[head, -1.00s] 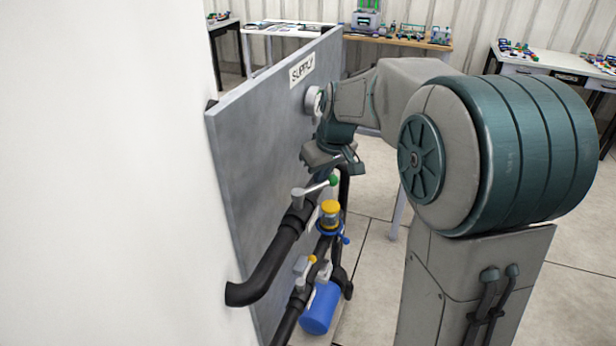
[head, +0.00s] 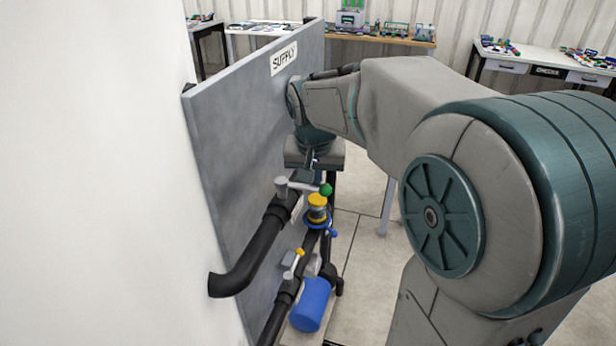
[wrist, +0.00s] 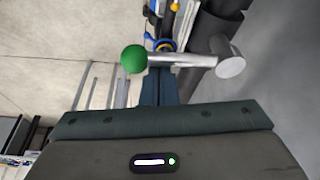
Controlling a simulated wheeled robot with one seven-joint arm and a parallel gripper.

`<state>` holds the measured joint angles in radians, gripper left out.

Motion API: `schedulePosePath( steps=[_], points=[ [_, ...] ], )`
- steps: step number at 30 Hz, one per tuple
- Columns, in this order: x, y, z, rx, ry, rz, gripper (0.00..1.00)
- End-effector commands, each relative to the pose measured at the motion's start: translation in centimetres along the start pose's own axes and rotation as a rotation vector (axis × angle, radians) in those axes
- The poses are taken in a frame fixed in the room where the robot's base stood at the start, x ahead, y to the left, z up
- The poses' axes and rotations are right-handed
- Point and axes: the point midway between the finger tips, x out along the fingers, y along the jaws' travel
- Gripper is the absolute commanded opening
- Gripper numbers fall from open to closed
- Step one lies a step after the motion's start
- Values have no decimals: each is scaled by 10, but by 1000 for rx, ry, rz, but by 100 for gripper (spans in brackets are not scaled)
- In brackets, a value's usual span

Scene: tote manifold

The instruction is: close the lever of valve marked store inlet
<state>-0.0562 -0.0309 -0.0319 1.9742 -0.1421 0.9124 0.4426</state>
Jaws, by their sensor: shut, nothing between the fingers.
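A grey lever (head: 302,186) with a green ball knob (head: 326,190) sits on the black upper pipe (head: 262,238) by the grey panel. In the wrist view the lever bar (wrist: 180,60) runs across from the green knob (wrist: 133,59) to a round grey hub (wrist: 230,66). My gripper (head: 312,164) is just behind the lever in the head view. Its shut, empty fingers (wrist: 160,88) point at the bar near the knob; I cannot tell whether they touch it. A white tag beside the lever is mostly hidden, and no "store inlet" marking is readable.
Below the lever are a yellow-topped blue fitting (head: 317,206), a smaller yellow-tipped lever (head: 294,264) and a blue cylinder (head: 310,305). Benches stand at the back. Open floor lies to the right of the pipes.

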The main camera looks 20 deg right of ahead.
Motion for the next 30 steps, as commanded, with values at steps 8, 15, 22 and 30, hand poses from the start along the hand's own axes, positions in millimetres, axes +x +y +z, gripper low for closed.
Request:
schedulePosePath(
  steps=[8, 15, 22, 30],
  points=[
    [-2, 3, 5, 5, 0, 2, 0],
    [-2, 3, 6, 4, 0, 2, 0],
    [-2, 2, 6, 3, -1, 1, 0],
    [-8, 2, 6, 3, -1, 1, 0]
  ],
)
